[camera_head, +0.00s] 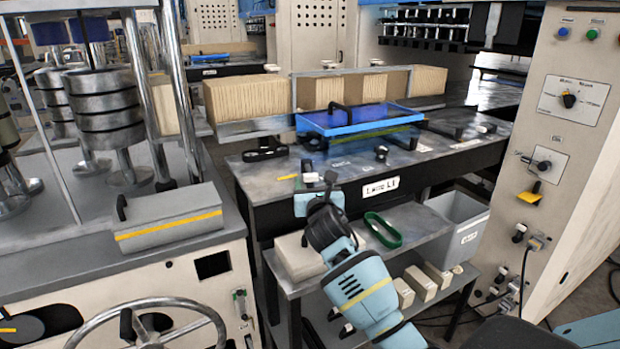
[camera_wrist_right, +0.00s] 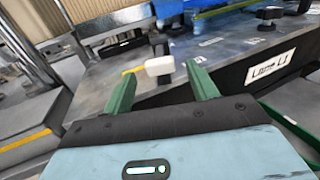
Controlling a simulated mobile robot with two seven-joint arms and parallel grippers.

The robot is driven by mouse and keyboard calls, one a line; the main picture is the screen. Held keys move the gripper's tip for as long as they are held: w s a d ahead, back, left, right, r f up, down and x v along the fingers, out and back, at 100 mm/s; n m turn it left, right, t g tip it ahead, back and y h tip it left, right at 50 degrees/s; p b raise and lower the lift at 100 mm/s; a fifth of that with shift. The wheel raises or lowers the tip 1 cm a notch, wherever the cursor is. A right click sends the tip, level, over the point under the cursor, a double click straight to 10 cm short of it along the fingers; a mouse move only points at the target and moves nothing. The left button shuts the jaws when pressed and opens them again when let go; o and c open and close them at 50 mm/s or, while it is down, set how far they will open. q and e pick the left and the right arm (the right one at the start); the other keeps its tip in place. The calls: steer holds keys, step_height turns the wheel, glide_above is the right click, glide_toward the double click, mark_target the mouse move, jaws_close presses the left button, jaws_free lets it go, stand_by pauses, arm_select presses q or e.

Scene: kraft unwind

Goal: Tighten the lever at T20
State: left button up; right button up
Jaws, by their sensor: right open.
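No T20 marking is readable in either view. A small lever with a pale block-shaped end (camera_head: 310,178) and dark parts beside it is at the near edge of the dark workbench (camera_head: 262,186). In the right wrist view the pale lever end (camera_wrist_right: 159,66) shows ahead, in line with the gap between the fingers. My right gripper (camera_wrist_right: 160,88) is open, its two green fingers apart with nothing visibly held. In the head view my right gripper (camera_head: 318,190) is just at the lever, its fingers mostly hidden. I cannot tell if they touch. My left gripper is not in view.
A blue tray (camera_head: 358,121) and a black clamp lever (camera_head: 265,149) are on the bench. A "Lane L1" label (camera_head: 381,187) is on its front. Below are a shelf with a green ring (camera_head: 382,231) and a grey bin (camera_head: 462,225). A control panel (camera_head: 565,110) stands at right.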

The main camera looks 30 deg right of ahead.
mark_target(311, 179)
steer(key=x, duration=0.4)
steer(key=shift+f+b, duration=0.1)
steer(key=shift+b, duration=0.2)
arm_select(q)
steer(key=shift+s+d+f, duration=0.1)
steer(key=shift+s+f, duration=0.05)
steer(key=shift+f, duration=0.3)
arm_select(e)
steer(key=shift+w+d, duration=0.15)
steer(key=shift+w, duration=0.15)
